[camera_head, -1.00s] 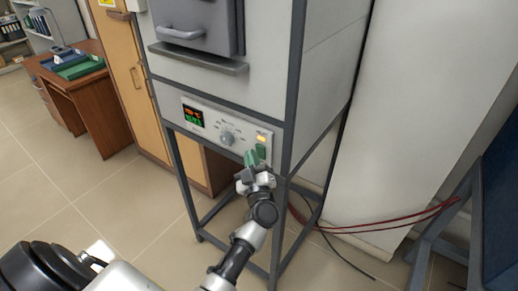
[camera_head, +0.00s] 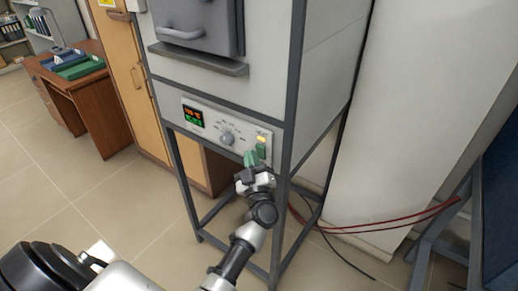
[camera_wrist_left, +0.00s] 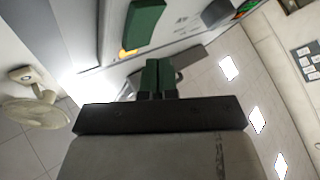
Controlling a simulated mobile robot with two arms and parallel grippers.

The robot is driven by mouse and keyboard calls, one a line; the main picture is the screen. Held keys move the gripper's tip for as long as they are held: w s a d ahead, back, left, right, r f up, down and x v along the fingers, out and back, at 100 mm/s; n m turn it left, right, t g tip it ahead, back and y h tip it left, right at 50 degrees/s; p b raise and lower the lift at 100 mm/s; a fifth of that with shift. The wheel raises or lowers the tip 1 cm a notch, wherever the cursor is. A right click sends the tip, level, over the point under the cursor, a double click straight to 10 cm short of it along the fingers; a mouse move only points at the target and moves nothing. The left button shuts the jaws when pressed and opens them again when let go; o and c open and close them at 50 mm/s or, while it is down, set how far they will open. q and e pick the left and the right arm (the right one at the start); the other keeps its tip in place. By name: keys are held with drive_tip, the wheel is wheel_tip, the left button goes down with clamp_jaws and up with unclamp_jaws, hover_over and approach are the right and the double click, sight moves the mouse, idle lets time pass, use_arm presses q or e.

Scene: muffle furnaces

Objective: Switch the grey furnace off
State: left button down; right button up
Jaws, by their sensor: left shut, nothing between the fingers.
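The grey furnace (camera_head: 265,62) stands on a dark frame. Its front panel (camera_head: 212,129) carries a lit display (camera_head: 193,117) with red and green digits, a round knob (camera_head: 227,138), a glowing amber lamp (camera_head: 262,138) and a green switch (camera_head: 262,150) at the right end. My left gripper (camera_head: 250,159) is shut and empty, its green fingertips just left of and below the switch. In the left wrist view the shut fingers (camera_wrist_left: 157,76) point toward the panel, with the green switch (camera_wrist_left: 147,22) and lamp (camera_wrist_left: 128,52) ahead. Contact with the panel cannot be told. My right gripper is out of view.
A wooden cabinet (camera_head: 130,75) and a brown desk (camera_head: 90,95) with trays stand to the left. Red cables (camera_head: 400,225) run right of the frame, near a blue structure (camera_head: 495,200). The tiled floor at left is clear.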

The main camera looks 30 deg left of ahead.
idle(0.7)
use_arm(q)
drive_tip(key=shift+w, duration=0.4)
drive_tip(key=shift+w+r, duration=0.1)
drive_tip(key=shift+w, duration=0.25)
idle(0.6)
drive_tip(key=shift+s+p, duration=0.45)
drive_tip(key=shift+s, duration=0.4)
drive_tip(key=shift+s+a+f+p, duration=0.15)
drive_tip(key=shift+s+p, duration=0.35)
drive_tip(key=shift+s, duration=0.75)
drive_tip(key=shift+s+a+f+p, duration=0.15)
drive_tip(key=shift+s+p, duration=0.3)
drive_tip(key=shift+s, duration=0.75)
